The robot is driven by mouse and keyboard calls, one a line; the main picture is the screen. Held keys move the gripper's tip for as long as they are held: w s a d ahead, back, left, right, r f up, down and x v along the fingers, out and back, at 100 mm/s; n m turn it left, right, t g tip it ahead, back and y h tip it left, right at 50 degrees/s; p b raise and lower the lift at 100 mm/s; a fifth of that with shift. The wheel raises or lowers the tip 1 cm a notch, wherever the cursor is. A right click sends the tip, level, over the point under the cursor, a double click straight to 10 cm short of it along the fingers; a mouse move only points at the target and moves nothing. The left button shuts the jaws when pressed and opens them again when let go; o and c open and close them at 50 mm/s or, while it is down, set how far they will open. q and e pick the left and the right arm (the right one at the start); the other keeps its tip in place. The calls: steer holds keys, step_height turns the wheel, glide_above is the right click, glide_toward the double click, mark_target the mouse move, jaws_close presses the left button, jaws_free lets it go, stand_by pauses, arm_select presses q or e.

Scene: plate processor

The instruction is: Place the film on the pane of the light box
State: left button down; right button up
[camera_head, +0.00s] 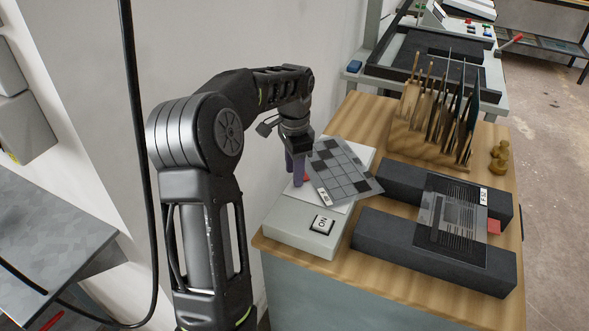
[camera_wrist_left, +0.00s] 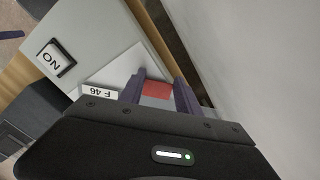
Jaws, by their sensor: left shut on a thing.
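The film (camera_head: 345,172) is a thin sheet with a grey checkered pattern, a red tab and a white label reading F 46 (camera_wrist_left: 98,91). My left gripper (camera_head: 297,176) is shut on its red tab (camera_wrist_left: 156,90). The light box (camera_head: 295,225) is a pale grey box with an ON switch (camera_head: 322,223) at its near end. Its white pane (camera_head: 338,207) lies under the film, which is turned relative to it and overhangs its right edge. I cannot tell whether film and pane touch. My right gripper is not in view.
Two dark blocks (camera_head: 430,251) right of the light box carry another film (camera_head: 455,220) with a red tab. A wall runs close on the left.

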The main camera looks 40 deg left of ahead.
arm_select(q)
steer(key=shift+s+d+f, duration=0.1)
steer(key=shift+s+f, duration=0.05)
steer(key=shift+f, duration=0.35)
steer(key=shift+s+f+b, duration=0.1)
steer(key=shift+f+b, duration=0.15)
steer(key=shift+b, duration=0.1)
steer(key=c, duration=0.8)
jaws_free()
steer(key=shift+f, duration=0.1)
steer(key=shift+o, duration=0.2)
steer(key=shift+r, duration=0.55)
step_height(320, 180, up, 8)
steer(key=shift+w+a+r, duration=0.2)
steer(key=shift+a, duration=0.05)
